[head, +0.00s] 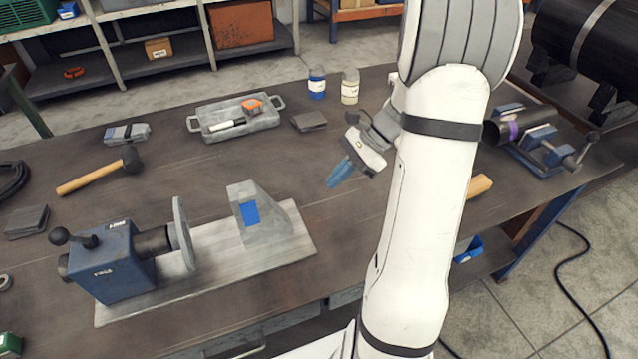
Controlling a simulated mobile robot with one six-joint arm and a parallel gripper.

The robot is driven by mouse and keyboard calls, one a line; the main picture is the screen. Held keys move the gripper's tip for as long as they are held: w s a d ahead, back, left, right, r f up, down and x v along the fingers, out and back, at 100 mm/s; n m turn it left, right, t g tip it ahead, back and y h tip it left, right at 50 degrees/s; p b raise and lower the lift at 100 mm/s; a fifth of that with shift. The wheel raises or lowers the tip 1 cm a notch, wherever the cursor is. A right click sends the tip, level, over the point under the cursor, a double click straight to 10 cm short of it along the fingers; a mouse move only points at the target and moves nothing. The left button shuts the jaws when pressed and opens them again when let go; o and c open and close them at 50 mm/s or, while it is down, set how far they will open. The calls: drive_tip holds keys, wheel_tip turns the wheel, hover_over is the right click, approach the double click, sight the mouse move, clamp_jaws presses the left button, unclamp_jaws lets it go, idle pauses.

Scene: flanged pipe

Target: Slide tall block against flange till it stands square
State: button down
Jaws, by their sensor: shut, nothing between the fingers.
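The tall block (250,214) is a grey wedge-shaped piece with a blue patch on its face. It stands upright on a pale grey plate (215,287). The flange (183,233) is a grey disc on the end of a dark pipe (152,243), held in a blue vise-like block (111,262) at the left. A clear gap lies between the tall block and the flange. My gripper (338,175) has blue fingers and is shut and empty. It is in the air to the upper right of the tall block, apart from it.
A grey tray (208,132) with tools, a dark block (309,121) and two bottles (317,84) (350,87) stand behind. A mallet (100,172) lies at the left. Another clamp with a pipe (540,140) stands at the right. The bench between the plate and the tray is clear.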

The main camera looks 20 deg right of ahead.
sight(287, 217)
drive_tip(key=x, duration=0.8)
drive_tip(key=shift+a+f+p, duration=0.15)
drive_tip(key=shift+a+p, duration=0.2)
drive_tip(key=shift+p, duration=0.05)
drive_tip(key=shift+a+p, duration=0.3)
drive_tip(key=shift+a, duration=1.45)
